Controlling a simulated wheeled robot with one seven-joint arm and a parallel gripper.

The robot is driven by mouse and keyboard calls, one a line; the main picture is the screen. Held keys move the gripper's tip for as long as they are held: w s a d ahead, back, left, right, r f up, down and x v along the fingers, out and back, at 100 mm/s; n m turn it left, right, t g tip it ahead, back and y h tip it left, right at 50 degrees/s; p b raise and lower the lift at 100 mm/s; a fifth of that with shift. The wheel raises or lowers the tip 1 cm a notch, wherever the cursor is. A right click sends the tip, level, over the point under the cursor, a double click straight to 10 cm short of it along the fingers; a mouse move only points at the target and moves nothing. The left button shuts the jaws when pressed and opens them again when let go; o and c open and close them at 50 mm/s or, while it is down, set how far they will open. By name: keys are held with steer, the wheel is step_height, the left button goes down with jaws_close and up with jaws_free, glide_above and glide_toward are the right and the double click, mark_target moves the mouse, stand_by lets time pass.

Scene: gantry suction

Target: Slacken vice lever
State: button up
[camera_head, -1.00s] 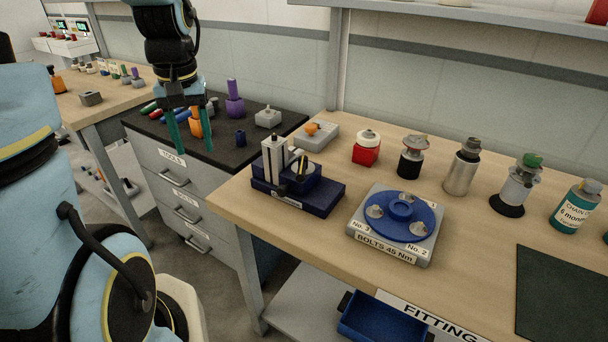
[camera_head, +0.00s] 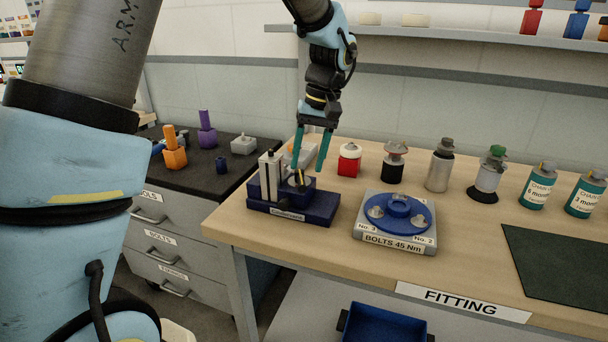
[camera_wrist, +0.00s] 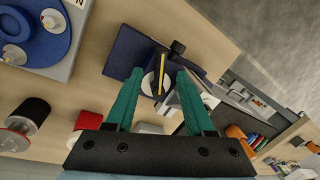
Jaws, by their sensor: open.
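The vice is a dark blue block (camera_head: 318,208) with an upright grey metal post, on the left part of the wooden bench. Its lever, a short bar with a yellow stripe (camera_head: 299,177), sits on top beside the post. In the wrist view the yellow-striped lever (camera_wrist: 160,74) lies between and beyond the fingertips. My gripper (camera_head: 309,170) points down with its two teal fingers spread, above and just behind the vice. My gripper in the wrist view (camera_wrist: 158,82) is open and empty. Whether a finger touches the lever I cannot tell.
A grey bolt fixture with a blue disc (camera_head: 418,215) stands right of the vice. A red jar (camera_head: 349,160) and several bottles line the back. A grey box with an orange knob is partly hidden behind my fingers. A dark mat (camera_head: 560,262) lies at right.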

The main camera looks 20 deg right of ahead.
mark_target(303, 181)
steer(key=shift+w+a+f+p, duration=0.1)
steer(key=shift+a+f+p, duration=0.15)
steer(key=shift+f, duration=0.9)
steer(key=shift+w+a+f+p, duration=0.1)
steer(key=shift+a+f, duration=0.15)
steer(key=shift+f, duration=0.9)
jaws_close()
